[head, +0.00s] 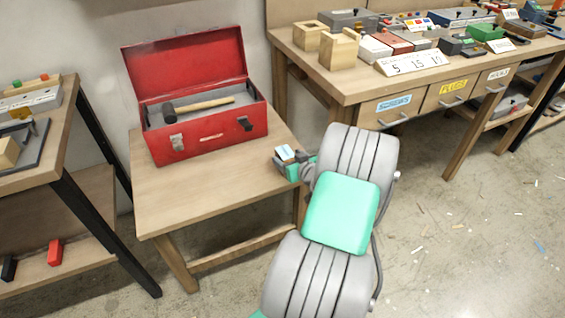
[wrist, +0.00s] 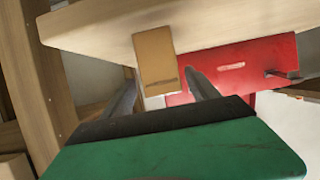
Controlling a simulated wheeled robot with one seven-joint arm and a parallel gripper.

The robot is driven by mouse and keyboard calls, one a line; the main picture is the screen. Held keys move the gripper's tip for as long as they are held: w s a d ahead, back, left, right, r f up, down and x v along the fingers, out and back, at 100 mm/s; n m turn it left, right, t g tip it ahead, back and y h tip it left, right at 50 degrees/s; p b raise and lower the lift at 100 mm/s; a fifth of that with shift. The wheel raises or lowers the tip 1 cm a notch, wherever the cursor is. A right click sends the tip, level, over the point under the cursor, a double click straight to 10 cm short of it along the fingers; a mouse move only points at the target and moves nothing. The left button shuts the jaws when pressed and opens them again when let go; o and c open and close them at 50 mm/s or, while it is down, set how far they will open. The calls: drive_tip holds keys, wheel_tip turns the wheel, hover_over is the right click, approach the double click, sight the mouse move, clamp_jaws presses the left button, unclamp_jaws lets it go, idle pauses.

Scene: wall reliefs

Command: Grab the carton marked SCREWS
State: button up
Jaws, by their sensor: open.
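A small carton (head: 285,153) with a pale blue-white top stands at the right edge of the small wooden table (head: 185,205). Its lettering is too small to read, so I cannot confirm SCREWS. In the wrist view a plain tan-brown carton (wrist: 154,55) shows between and beyond my fingers, with a dark line near one end. My gripper (wrist: 161,78) is open, its two dark fingers spread to either side of the carton in the picture. I cannot tell whether they touch it. In the head view my arm hides most of the gripper (head: 299,160).
An open red toolbox (head: 205,135) with a hammer (head: 200,106) stands on the same table, left of the carton. A workbench (head: 350,85) with drawers and many items is at the back right. Shelving (head: 75,215) stands at left.

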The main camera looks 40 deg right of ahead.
drive_tip(key=x, duration=0.5)
drive_tip(key=shift+w+a+r+b, duration=0.1)
drive_tip(key=shift+w+a+b, duration=0.1)
drive_tip(key=shift+b, duration=0.1)
drive_tip(key=shift+c, duration=0.4)
clamp_jaws()
